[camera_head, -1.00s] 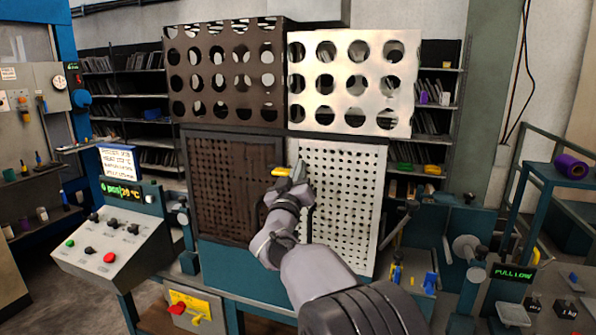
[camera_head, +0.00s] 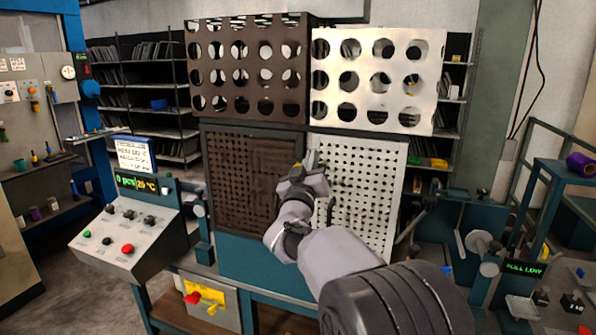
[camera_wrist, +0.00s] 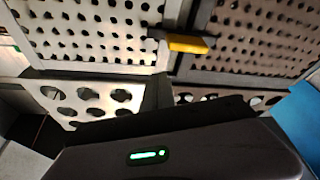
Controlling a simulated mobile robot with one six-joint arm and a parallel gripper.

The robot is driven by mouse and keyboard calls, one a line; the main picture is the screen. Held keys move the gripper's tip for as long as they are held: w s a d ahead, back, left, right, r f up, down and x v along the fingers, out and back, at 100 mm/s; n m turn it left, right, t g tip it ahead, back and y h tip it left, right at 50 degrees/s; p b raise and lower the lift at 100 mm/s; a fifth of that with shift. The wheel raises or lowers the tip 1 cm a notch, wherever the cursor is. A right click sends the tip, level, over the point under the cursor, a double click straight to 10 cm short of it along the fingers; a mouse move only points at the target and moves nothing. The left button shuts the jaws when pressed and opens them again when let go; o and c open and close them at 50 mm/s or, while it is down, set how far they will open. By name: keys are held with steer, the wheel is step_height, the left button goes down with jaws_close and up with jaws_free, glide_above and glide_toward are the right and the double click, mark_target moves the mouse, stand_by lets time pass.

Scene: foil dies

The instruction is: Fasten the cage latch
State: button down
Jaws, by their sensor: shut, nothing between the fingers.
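The cage has a brown perforated door panel (camera_head: 235,180) and a pale perforated door panel (camera_head: 375,190), meeting at a centre seam. The yellow latch handle (camera_wrist: 188,45) lies across this seam in the wrist view, with a dark piece at its left end. My gripper (camera_head: 309,168) is shut and empty, in front of the seam by the latch. Its fingers are hard to make out in the wrist view, so I cannot tell whether they touch the handle.
Brown and pale plates with large holes (camera_head: 378,78) stand above the doors. A sloped control console (camera_head: 128,235) is at the left. A red-handled yellow box (camera_head: 205,298) is below. Machinery with a crank wheel (camera_head: 480,243) is at the right.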

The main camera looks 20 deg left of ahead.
steer(key=v, duration=0.6)
steer(key=shift+d, duration=0.25)
steer(key=shift+f, duration=0.1)
steer(key=d+r+m+g+y, duration=0.1)
steer(key=d+r+g, duration=0.15)
steer(key=d, duration=0.45)
steer(key=s+d+f+m+g+y, duration=0.1)
steer(key=s+d+f+m+g, duration=0.15)
steer(key=s+d, duration=0.4)
steer(key=s+d+f+m+g, duration=0.1)
steer(key=s+d+g, duration=0.2)
steer(key=s+d, duration=0.3)
steer(key=s+d+f+m+g, duration=0.1)
steer(key=s+f, duration=0.3)
steer(key=s, duration=0.5)
steer(key=s+d+f+m+g, duration=0.2)
steer(key=s+d+f+g, duration=0.2)
steer(key=s, duration=0.5)
steer(key=s+d+f+m+g+h, duration=0.1)
steer(key=s+d+f+m+g, duration=0.1)
steer(key=s+f, duration=0.4)
steer(key=s, duration=0.3)
steer(key=shift+s+d+f+g, duration=0.25)
steer(key=shift+d+g, duration=0.1)
steer(key=shift+g, duration=0.05)
